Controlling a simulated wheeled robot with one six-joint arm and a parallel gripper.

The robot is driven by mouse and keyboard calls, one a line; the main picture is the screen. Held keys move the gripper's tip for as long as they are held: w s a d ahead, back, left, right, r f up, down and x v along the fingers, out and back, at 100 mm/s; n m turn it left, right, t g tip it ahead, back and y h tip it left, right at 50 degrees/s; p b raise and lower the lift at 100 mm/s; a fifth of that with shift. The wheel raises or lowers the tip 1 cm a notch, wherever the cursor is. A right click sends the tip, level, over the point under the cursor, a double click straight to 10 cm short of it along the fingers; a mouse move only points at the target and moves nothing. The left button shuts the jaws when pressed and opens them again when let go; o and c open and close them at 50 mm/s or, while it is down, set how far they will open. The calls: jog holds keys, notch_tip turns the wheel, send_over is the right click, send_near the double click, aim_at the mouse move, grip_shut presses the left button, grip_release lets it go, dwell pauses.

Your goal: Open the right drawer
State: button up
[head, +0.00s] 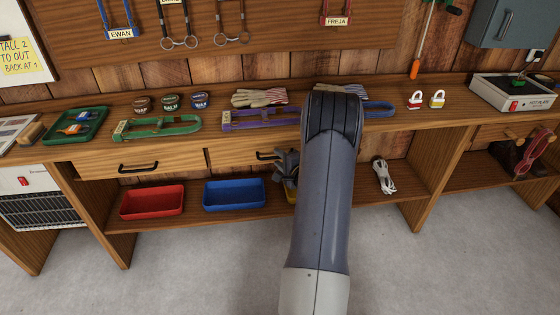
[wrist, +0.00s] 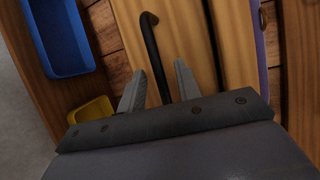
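The right drawer has a pale wood front (head: 232,160) under the bench top and looks closed, flush with the left drawer (head: 90,164). Its black bar handle (head: 266,155) shows at the left end; my arm hides the rest. In the wrist view the handle (wrist: 150,36) runs down the drawer front (wrist: 182,35) and in between the two grey fingers of my gripper (wrist: 161,82). The fingers are open, one on each side of the bar, with gaps visible. The handle's lower end is hidden by my gripper, so contact cannot be told.
On the shelf below stand a red bin (head: 152,202), a blue bin (head: 234,195) and a yellow bin (wrist: 92,110). A coiled white cable (head: 384,176) lies right of my arm. Purple (head: 255,119) and green (head: 158,128) frames lie on the bench top. The floor in front is clear.

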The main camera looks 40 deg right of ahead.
grip_shut()
dwell(0.3)
dwell(0.4)
